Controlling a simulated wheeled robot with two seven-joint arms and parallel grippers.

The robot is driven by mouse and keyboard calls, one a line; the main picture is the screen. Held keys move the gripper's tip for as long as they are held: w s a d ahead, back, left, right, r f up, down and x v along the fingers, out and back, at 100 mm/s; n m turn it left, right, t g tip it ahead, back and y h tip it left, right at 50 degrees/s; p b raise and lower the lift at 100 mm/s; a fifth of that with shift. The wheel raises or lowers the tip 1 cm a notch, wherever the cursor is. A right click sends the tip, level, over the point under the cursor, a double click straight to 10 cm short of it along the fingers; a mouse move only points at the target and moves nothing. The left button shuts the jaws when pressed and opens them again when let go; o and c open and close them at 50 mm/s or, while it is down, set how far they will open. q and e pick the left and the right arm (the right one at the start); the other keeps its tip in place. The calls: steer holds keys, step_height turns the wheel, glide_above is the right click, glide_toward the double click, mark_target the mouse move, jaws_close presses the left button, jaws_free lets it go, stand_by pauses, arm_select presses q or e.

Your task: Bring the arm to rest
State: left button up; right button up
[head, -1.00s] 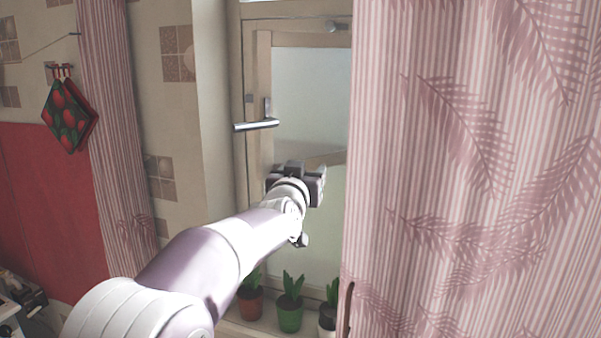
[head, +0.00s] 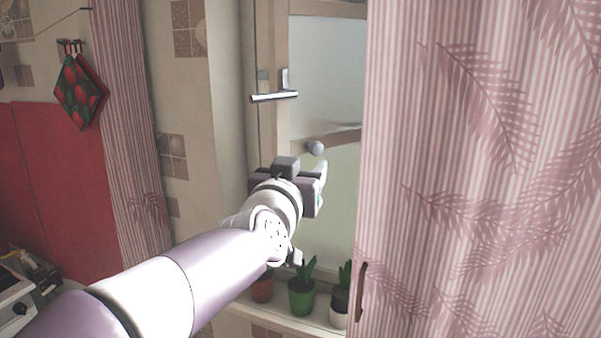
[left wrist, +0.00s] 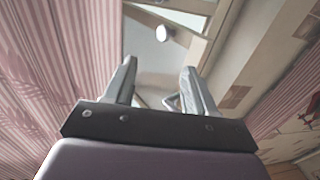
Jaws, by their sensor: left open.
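My left arm reaches in from the lower left of the head view toward the window. My left gripper (head: 318,180) is raised in front of the window pane, below and to the right of the window handle (head: 274,96). In the left wrist view its two fingers (left wrist: 157,90) stand apart with nothing held between them. A pale round knob-like thing (head: 315,148) shows just above the gripper; I cannot tell how far behind it is. My right gripper is not in view.
Pink striped curtains hang at the right (head: 480,170) and left (head: 125,120) of the window. Several potted plants, one in a green pot (head: 301,297), stand on the sill below my arm. A red strawberry-patterned cloth (head: 80,90) hangs on the wall at the left.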

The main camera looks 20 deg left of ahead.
arm_select(q)
steer(key=shift+s+a, duration=0.1)
steer(key=shift+s, duration=0.1)
steer(key=s+d+f+g+h, duration=0.1)
steer(key=s+f+g, duration=0.15)
steer(key=f, duration=0.65)
steer(key=s+d+f+g+h, duration=0.15)
steer(key=f+g, duration=0.25)
steer(key=f, duration=0.4)
steer(key=s+d+f+g, duration=0.1)
steer(key=s+f+g, duration=0.15)
steer(key=f, duration=0.65)
steer(key=s+a+f+m+g, duration=0.1)
steer(key=s+f+g, duration=0.7)
steer(key=s+f, duration=0.5)
steer(key=shift+f, duration=0.55)
